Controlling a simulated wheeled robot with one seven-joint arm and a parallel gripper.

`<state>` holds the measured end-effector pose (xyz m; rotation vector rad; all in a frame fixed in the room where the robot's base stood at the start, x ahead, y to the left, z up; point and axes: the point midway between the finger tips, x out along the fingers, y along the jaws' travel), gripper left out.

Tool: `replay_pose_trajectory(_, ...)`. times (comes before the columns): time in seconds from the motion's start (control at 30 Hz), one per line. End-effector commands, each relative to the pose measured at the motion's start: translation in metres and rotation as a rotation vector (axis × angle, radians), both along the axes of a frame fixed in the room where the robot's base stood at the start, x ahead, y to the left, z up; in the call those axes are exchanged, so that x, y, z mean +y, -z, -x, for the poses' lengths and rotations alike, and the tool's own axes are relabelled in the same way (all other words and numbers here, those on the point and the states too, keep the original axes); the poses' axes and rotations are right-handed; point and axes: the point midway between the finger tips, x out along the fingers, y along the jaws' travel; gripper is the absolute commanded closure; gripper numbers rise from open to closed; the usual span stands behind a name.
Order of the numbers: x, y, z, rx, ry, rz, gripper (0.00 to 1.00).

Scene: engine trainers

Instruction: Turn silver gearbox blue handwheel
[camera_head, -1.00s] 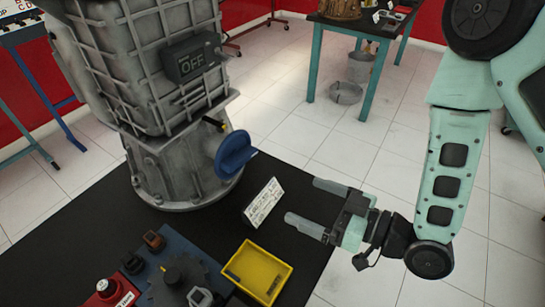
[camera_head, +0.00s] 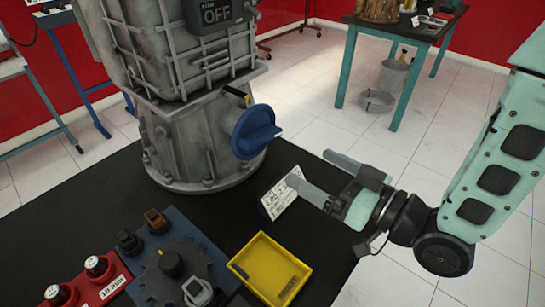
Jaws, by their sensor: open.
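The silver gearbox (camera_head: 195,135) stands upright on the black tabletop, with a dark box marked OFF on its upper body. The blue handwheel (camera_head: 255,132) is on its right side, facing right. My gripper (camera_head: 318,172) is open and empty, to the right of the handwheel and a little nearer. Its fingers point left toward the gearbox and are apart from the handwheel. One fingertip overlaps the white label card in the picture; I cannot tell whether they touch.
The white label card (camera_head: 277,199) stands below the handwheel. A yellow tray (camera_head: 258,283), a blue base with a dark gear (camera_head: 171,264) and a red block with knobs (camera_head: 112,280) lie at the front. Another table (camera_head: 410,32) and buckets stand behind on the tiled floor.

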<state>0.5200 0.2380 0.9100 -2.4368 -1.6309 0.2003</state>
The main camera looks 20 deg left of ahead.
Motion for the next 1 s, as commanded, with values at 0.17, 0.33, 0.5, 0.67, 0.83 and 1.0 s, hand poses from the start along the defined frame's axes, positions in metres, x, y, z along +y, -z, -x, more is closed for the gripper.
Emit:
replay_pose_trajectory(0.17, 0.012, 0.006, -0.004, -0.006, -0.003, -0.003, 0.00)
replay_pose_trajectory(0.33, 0.020, 0.005, -0.007, -0.004, 0.000, -0.003, 0.00)
replay_pose_trajectory(0.5, 0.053, -0.002, -0.020, 0.001, -0.001, -0.003, 0.00)
replay_pose_trajectory(0.67, 0.078, -0.002, -0.031, 0.000, 0.000, -0.002, 0.00)
replay_pose_trajectory(0.83, 0.095, -0.001, -0.038, 0.001, 0.001, 0.000, 0.00)
replay_pose_trajectory(1.0, 0.101, -0.001, -0.041, 0.001, 0.001, -0.001, 0.00)
